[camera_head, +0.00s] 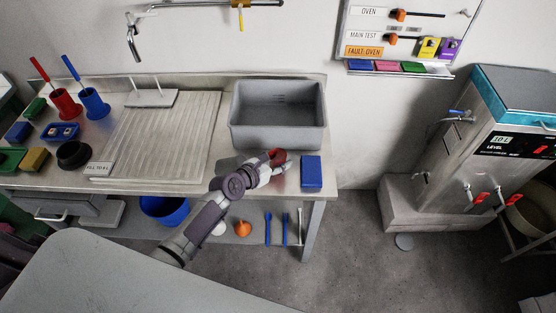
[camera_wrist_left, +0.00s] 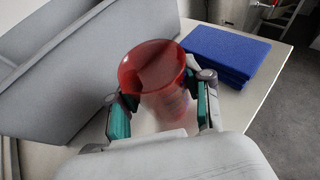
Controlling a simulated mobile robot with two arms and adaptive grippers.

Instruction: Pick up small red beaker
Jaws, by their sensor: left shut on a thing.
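The small red beaker (camera_head: 278,156) is at the right part of the metal counter, in front of the grey bin, in the head view. It is translucent red and upright in the left wrist view (camera_wrist_left: 155,75). My left gripper (camera_head: 272,164) reaches it from the front left. In the left wrist view its two teal-padded fingers (camera_wrist_left: 160,108) are closed on the beaker's two sides. The beaker's base is partly hidden, so I cannot tell whether it touches the counter. My right gripper is not in view.
The grey bin (camera_head: 277,134) stands just behind the beaker. A blue folded cloth or block (camera_head: 311,173) lies to its right, near the counter's right edge. A ribbed draining board (camera_head: 150,150) and red (camera_head: 65,104) and blue (camera_head: 94,104) cups are farther left.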

